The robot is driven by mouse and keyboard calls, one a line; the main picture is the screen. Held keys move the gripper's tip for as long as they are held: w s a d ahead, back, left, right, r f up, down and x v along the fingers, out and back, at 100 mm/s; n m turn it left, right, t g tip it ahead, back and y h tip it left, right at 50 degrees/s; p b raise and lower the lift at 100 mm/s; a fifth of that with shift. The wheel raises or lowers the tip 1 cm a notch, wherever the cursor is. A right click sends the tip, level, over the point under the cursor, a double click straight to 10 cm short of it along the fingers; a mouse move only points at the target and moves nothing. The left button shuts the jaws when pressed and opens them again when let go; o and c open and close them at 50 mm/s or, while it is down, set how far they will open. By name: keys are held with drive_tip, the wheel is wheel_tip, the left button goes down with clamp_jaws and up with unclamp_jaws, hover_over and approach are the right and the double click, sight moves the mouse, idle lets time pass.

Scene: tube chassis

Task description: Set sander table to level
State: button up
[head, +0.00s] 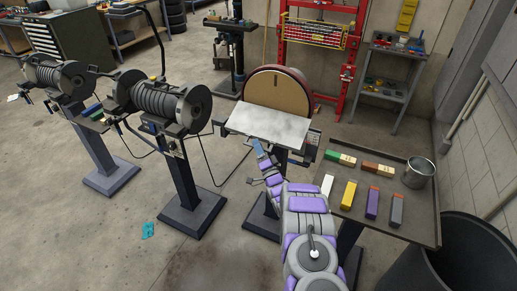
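The disc sander stands at the middle of the head view, with a tan round disc (276,92) in a dark red housing. Its grey metal sander table (268,124) sits in front of the disc. The table's near edge looks lower than its far edge, but I cannot tell its exact tilt. My gripper (258,146) is at the table's near edge, seen from behind along my purple and grey arm. The fingers are small and partly hidden, so I cannot tell whether they touch the table or hold anything. Any tilt lock or knob under the table is hidden.
A tray stand (413,217) with several coloured blocks and a metal cup (418,172) is right of my arm. A black bin (470,255) stands at lower right. Two grinders (160,100) on pedestals stand left. A red press frame (322,50) is behind. Open floor lies at lower left.

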clamp_jaws()
idle(0.4)
drive_tip(key=r+m+h+p, duration=0.1)
drive_tip(key=r, duration=0.1)
drive_tip(key=s+r+m+g+p, duration=0.1)
drive_tip(key=r+m, duration=0.1)
drive_tip(key=r, duration=0.1)
drive_tip(key=r+m+g+h+p, duration=0.1)
drive_tip(key=r, duration=0.1)
drive_tip(key=shift+s+a+r+m+h, duration=0.25)
drive_tip(key=shift+r+m+h, duration=0.05)
idle(0.4)
drive_tip(key=shift+c, duration=0.7)
unclamp_jaws()
drive_tip(key=shift+o, duration=0.7)
drive_tip(key=shift+f, duration=0.1)
